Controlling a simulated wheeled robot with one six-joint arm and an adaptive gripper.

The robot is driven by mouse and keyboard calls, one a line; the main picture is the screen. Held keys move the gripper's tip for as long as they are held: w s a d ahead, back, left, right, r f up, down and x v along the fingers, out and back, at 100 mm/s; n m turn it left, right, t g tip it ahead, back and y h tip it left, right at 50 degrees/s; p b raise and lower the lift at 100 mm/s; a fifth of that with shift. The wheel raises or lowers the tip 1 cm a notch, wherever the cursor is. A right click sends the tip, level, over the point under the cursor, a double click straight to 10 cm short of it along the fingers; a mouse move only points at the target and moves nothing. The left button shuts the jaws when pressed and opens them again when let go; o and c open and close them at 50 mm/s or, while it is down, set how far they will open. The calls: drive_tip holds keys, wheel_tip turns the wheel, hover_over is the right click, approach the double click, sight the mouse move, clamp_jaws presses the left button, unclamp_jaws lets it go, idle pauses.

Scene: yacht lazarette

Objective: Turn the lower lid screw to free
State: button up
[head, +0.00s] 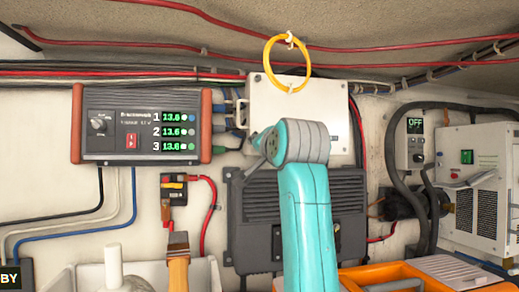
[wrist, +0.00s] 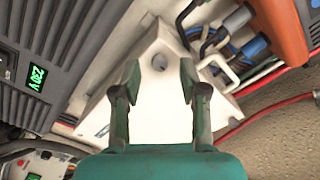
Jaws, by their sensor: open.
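The white box (head: 275,98) with its flat lid is fixed to the wall, upper middle in the head view; my teal arm covers its lower part. In the wrist view the white lid (wrist: 150,115) fills the middle. A round grey screw head (wrist: 159,62) stands on it, showing between my fingertips. I cannot tell for sure that it is the lower lid screw. My gripper (wrist: 160,82) is open and empty, its two fingers either side of the screw in the picture, with no contact visible. In the head view my arm hides the fingers.
A charger (head: 140,150) with green readouts hangs left of the box, cables between them. A dark finned unit (head: 348,190) sits below. A yellow ring (head: 270,62) hangs at the box's top edge. Red cables (head: 200,18) run above. A white-panelled unit (head: 490,200) stands right.

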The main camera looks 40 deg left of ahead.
drive_tip(key=shift+w+a, duration=0.5)
drive_tip(key=shift+c, duration=0.2)
clamp_jaws()
drive_tip(key=shift+n, duration=0.5)
drive_tip(key=n, duration=1.6)
drive_tip(key=shift+n, duration=0.4)
